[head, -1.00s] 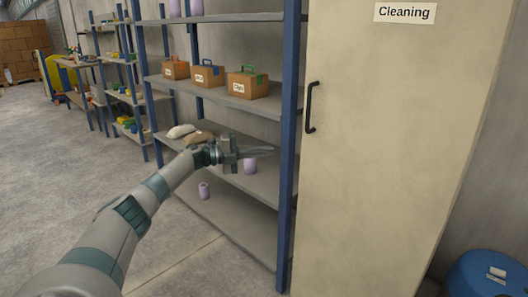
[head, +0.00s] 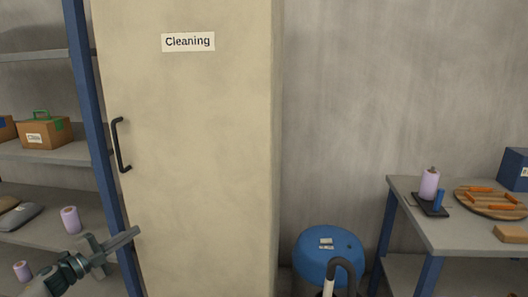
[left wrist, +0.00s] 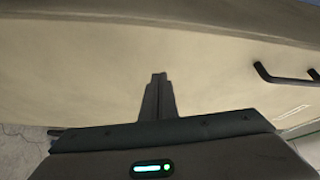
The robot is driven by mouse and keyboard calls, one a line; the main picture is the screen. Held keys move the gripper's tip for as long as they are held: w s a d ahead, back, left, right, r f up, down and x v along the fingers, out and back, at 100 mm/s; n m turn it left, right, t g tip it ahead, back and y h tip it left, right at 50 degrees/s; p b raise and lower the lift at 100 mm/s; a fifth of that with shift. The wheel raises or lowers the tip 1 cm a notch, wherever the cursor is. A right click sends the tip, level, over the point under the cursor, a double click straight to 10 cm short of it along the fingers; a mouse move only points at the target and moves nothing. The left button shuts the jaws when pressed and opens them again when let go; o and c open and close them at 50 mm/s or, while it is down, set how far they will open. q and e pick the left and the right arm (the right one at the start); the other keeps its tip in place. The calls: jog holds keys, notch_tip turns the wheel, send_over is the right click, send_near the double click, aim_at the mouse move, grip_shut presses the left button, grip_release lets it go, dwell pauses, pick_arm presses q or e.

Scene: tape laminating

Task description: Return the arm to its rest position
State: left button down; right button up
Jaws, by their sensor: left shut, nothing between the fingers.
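My left gripper (head: 122,241) is at the lower left of the head view, pointing right, in front of the shelf post and the left edge of the beige cabinet (head: 185,170). It is shut and empty. In the left wrist view its closed fingers (left wrist: 158,80) stand together in front of the beige cabinet surface, and nothing is between them. The cabinet's black handle (head: 120,146) is above the gripper in the head view; a black handle (left wrist: 285,77) also shows at the right in the left wrist view. My right gripper is not in view.
A metal shelf (head: 75,153) at the left holds a cardboard box (head: 43,134) and lilac cylinders (head: 70,219). A blue drum (head: 315,248) stands right of the cabinet. A table (head: 455,235) at the right holds a lilac cylinder (head: 428,184) and a round board (head: 475,205).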

pick_arm(q)
jog(key=s+d+f+n+y, duration=0.7)
jog(key=s+d+f+n, duration=0.5)
jog(key=s+d+f, duration=0.55)
jog(key=s+d+f+n+g, duration=0.3)
jog(key=s+d, duration=0.1)
jog(key=s, duration=0.7)
jog(key=s+d+f+n+g, duration=0.2)
jog(key=s+d+f+g, duration=0.1)
jog(key=s, duration=0.7)
jog(key=s+d+f+n+g, duration=0.3)
jog(key=s+d, duration=0.1)
jog(key=s, duration=0.7)
jog(key=s+a+f+y+p, duration=0.1)
jog(key=a+f+p, duration=0.1)
jog(key=f+p, duration=0.6)
jog(key=s+a+f+g+y+p, duration=0.1)
jog(key=a+f+p, duration=0.1)
jog(key=f+p, duration=0.6)
jog(key=shift+a+f, duration=0.35)
jog(key=shift+f, duration=0.15)
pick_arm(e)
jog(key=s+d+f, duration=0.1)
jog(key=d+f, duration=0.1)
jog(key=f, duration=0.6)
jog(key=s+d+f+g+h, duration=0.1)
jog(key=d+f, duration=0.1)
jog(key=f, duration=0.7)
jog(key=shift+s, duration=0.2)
